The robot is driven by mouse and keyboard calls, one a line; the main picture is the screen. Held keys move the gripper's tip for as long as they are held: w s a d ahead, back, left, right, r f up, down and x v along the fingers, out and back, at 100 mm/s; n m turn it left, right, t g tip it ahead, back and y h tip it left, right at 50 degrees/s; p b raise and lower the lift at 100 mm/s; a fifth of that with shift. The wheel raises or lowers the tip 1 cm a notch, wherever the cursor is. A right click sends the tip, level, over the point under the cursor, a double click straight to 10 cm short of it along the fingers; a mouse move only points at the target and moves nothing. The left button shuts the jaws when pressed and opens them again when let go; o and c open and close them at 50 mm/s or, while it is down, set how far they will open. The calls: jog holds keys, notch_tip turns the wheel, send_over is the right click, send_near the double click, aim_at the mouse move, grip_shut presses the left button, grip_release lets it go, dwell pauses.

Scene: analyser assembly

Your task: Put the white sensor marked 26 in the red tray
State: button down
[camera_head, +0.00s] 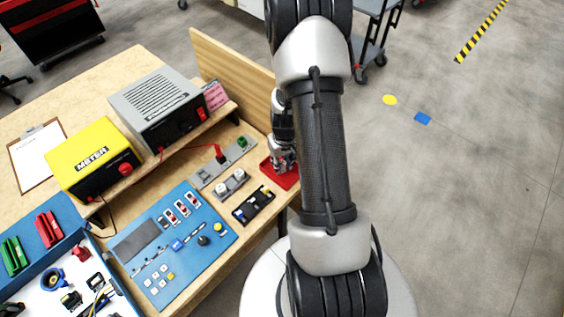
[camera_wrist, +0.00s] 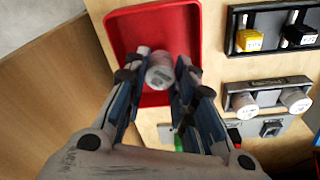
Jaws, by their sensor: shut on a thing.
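My gripper (camera_wrist: 160,68) is shut on a white cylindrical sensor (camera_wrist: 160,73), with one finger on either side of it. The sensor's dark marking is too small to read. Sensor and fingertips are within the outline of the red tray (camera_wrist: 124,36) in the wrist view; I cannot tell whether the sensor touches its floor. In the head view the tray (camera_head: 289,182) lies at the table's right edge, under my gripper (camera_head: 281,168), and my arm hides part of it. The held sensor cannot be made out there.
A grey holder with two white round sensors (camera_wrist: 243,105) stands beside the tray. A black holder (camera_wrist: 270,20) bears a yellow and a black part. A wooden panel (camera_head: 232,72) rises behind the tray. A blue control panel (camera_head: 140,243) and the yellow meter (camera_head: 92,158) are further left.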

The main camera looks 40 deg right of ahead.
jog(key=shift+f, duration=0.1)
jog(key=shift+f+b, duration=0.5)
jog(key=shift+b, duration=0.15)
jog(key=c, duration=1.3)
grip_release()
jog(key=a+r+n+p, duration=0.1)
jog(key=a+r+p, duration=0.25)
jog(key=r, duration=0.85)
jog(key=a+r+p, duration=0.2)
jog(key=a+r, duration=0.2)
jog(key=r, duration=0.8)
jog(key=s+a+r+n+t, duration=0.1)
jog(key=s+a+r, duration=0.4)
jog(key=s+a+r+t, duration=0.1)
jog(key=s+a+r, duration=0.3)
jog(key=a+r, duration=0.1)
jog(key=s+a+r+n+t, duration=0.1)
jog(key=s+a+r, duration=0.4)
jog(key=a, duration=0.1)
jog(key=shift+s+a+r+n+y, duration=0.1)
jog(key=shift+s+r+n+y, duration=0.15)
jog(key=shift+s+n+y, duration=0.05)
